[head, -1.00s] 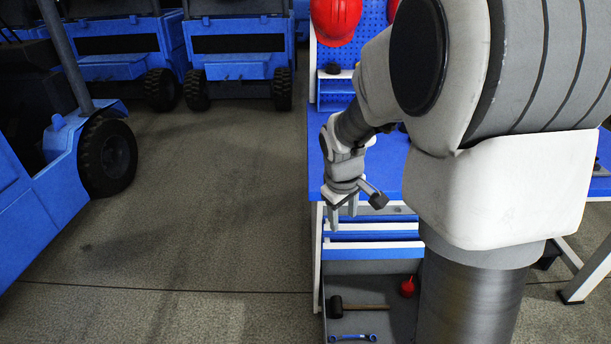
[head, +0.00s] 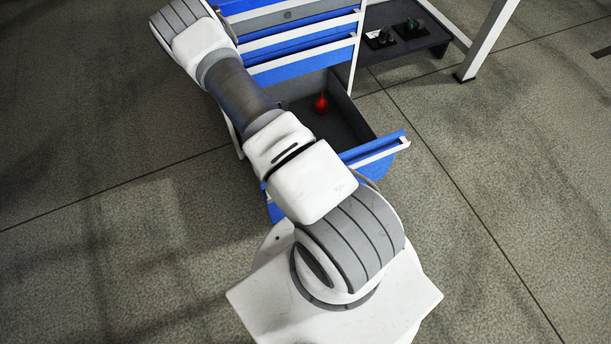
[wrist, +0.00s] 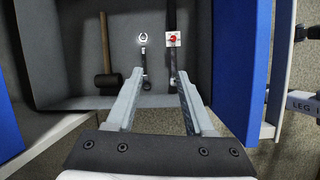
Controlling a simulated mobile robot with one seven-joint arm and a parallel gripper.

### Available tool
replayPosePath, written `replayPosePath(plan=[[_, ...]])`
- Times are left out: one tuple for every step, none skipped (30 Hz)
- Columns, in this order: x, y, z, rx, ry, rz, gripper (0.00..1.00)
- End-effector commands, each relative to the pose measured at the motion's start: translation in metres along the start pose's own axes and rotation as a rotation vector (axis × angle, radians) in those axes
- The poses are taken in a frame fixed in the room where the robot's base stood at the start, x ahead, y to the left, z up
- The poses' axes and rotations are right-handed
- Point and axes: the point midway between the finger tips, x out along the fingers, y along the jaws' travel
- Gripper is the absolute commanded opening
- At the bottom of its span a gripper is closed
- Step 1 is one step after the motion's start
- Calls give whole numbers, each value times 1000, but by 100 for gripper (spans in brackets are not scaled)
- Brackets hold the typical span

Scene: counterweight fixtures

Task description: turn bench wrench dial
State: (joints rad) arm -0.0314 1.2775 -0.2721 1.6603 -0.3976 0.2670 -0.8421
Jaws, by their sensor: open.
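My gripper (wrist: 161,72) is open and empty, its fingers pointing into a grey drawer in the wrist view. Between and beyond the fingertips lies a wrench (wrist: 144,58) with its open jaw at the far end. Just right of it a small red piece (wrist: 173,40) sits on a white square plate, over a dark bar; whether it is a dial I cannot tell. The gripper appears apart from all of these. In the head view my gripper is out of sight. Two dark dial-like knobs (head: 386,36) (head: 411,25) stand on a low shelf at the upper right.
A mallet (wrist: 106,65) lies left of the wrench. The open drawer (head: 362,125) holds a red bulb-shaped item (head: 321,103) and has a blue front (head: 380,149). A white bench leg (head: 488,40) stands right. The floor to the right is clear.

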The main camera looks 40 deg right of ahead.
Motion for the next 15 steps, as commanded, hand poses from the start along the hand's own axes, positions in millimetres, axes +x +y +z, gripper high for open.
replayPosePath(plan=[[28,-10,-3,-41,-12,-11,53],[39,-14,-4,-62,-16,-14,53],[52,-20,-5,-88,-21,-19,53],[61,-23,-6,-105,-24,-22,53],[68,-26,-6,-120,-26,-24,53],[75,-29,-6,-136,-29,-27,53],[80,-31,-7,-145,-30,-28,53],[83,-33,-7,-154,-31,-29,53],[87,-34,-7,-162,-32,-30,53],[89,-35,-7,-166,-33,-30,53],[92,-35,-7,-168,-33,-30,53],[95,-36,-6,-170,-34,-31,53],[98,-36,-6,-170,-34,-31,53],[102,-36,-6,-169,-34,-32,53],[107,-37,-6,-168,-34,-33,53]])
